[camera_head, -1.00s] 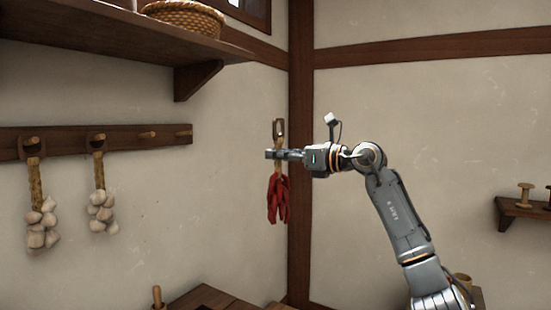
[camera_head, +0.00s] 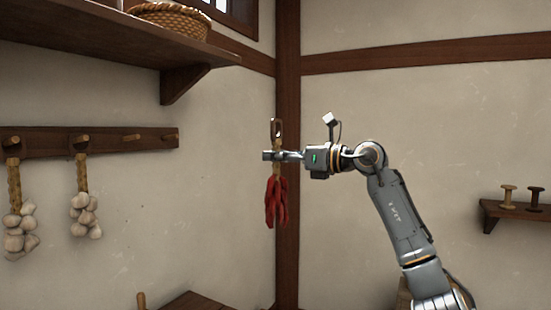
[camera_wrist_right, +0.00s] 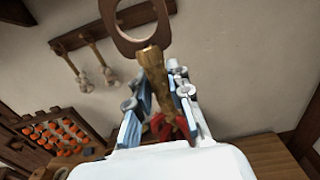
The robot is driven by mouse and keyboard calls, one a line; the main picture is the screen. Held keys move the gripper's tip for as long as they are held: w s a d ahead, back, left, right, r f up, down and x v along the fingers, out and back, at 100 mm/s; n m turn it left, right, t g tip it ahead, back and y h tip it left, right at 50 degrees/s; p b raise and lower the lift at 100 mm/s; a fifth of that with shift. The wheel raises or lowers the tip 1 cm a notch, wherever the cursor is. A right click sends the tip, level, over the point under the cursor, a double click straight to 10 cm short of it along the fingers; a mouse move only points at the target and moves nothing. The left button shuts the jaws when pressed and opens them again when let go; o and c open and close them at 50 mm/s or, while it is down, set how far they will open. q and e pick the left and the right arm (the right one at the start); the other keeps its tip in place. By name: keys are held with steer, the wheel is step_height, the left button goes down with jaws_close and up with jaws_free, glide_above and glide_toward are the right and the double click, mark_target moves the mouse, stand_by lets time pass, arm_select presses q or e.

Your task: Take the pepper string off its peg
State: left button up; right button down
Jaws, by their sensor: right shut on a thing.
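The pepper string is a bunch of red peppers (camera_head: 276,204) below a tan braid, with a dark loop (camera_head: 276,128) on top. My right gripper (camera_head: 274,156) is shut on the braid, just under the loop. The string hangs upright in the air, clear of any peg. In the right wrist view the brown loop (camera_wrist_right: 130,50) stands above the jaws, and the braid (camera_wrist_right: 152,72) runs between them. The peppers are mostly hidden there. The peg rail (camera_head: 108,144) is on the left wall, apart from the string, with two bare pegs at its right. My left gripper is not in view.
Two garlic strings (camera_head: 20,230) (camera_head: 86,215) hang on the rail's left pegs. A shelf (camera_head: 110,40) with a basket (camera_head: 170,20) juts out above. A small shelf (camera_head: 515,211) with spools is at right. A wooden surface (camera_head: 200,301) lies below.

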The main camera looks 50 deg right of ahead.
steer(key=shift+s+d+f+b, duration=0.15)
steer(key=shift+s+b, duration=0.6)
steer(key=shift+s, duration=0.05)
steer(key=s+b, duration=0.1)
steer(key=s, duration=0.1)
steer(key=s+d+b, duration=0.1)
steer(key=s, duration=0.1)
steer(key=shift+s+r, duration=0.15)
steer(key=shift+r, duration=0.05)
